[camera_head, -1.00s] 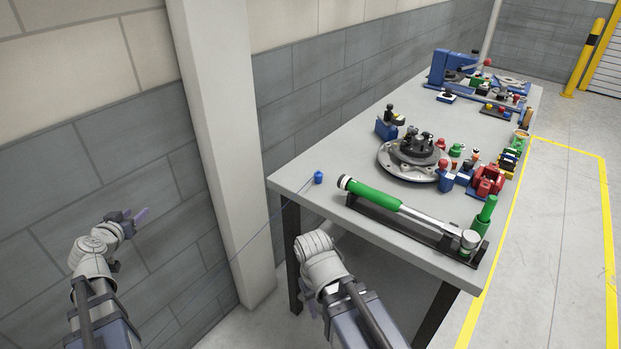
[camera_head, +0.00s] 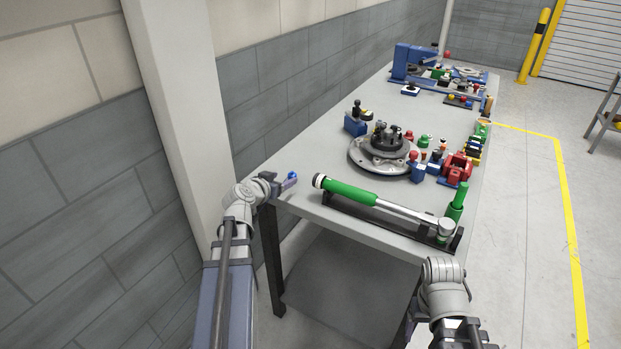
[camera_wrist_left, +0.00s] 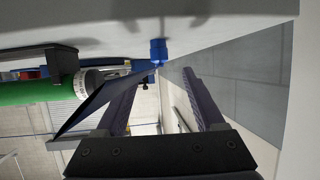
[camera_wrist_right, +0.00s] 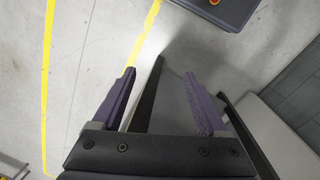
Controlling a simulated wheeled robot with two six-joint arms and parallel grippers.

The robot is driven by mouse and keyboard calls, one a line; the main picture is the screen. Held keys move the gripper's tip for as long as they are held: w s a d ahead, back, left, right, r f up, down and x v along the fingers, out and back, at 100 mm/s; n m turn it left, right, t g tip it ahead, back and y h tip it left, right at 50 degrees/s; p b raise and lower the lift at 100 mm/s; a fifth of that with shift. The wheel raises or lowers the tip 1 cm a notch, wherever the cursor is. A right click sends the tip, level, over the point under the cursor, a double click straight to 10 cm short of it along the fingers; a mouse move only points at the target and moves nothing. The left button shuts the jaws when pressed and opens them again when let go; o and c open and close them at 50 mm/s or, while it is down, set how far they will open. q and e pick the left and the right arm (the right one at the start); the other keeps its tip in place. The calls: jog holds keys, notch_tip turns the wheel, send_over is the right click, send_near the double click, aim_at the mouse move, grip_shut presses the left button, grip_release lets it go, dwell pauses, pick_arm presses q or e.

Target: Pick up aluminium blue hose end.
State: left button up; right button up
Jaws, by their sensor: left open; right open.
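The blue hose end (camera_head: 292,176) is a small blue piece at the near left corner of the grey table (camera_head: 345,232). In the left wrist view the blue hose end (camera_wrist_left: 158,49) shows beyond my fingertips, roughly between them, against the table surface. My left gripper (camera_head: 288,184) is open and empty at the table's corner, just beside the hose end; in the head view it partly covers it. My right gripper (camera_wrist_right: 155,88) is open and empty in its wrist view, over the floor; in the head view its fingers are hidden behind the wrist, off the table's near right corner.
A green-handled torque wrench (camera_head: 385,205) lies in a black holder along the table's near edge, right of the hose end. A round metal fixture (camera_head: 383,152) and several coloured parts stand behind it. A white pillar (camera_head: 180,110) rises left of the table.

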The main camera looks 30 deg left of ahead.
aim_at(290, 176)
pick_arm(q)
jog(key=x, duration=0.2)
jog(key=shift+w+f+b, duration=0.15)
jog(key=shift+w+b, duration=0.1)
jog(key=shift+b, duration=0.15)
pick_arm(e)
jog(key=o, duration=0.3)
jog(key=shift+f, duration=0.5)
pick_arm(q)
jog(key=b+x, duration=0.2)
jog(key=x, duration=0.3)
jog(key=shift+f, duration=0.25)
jog(key=shift+r, duration=0.1)
jog(key=shift+c, duration=0.4)
grip_shut()
pick_arm(e)
jog(key=shift+o, duration=0.2)
notch_tip(290, 176, down, 2)
jog(key=shift+f, duration=0.15)
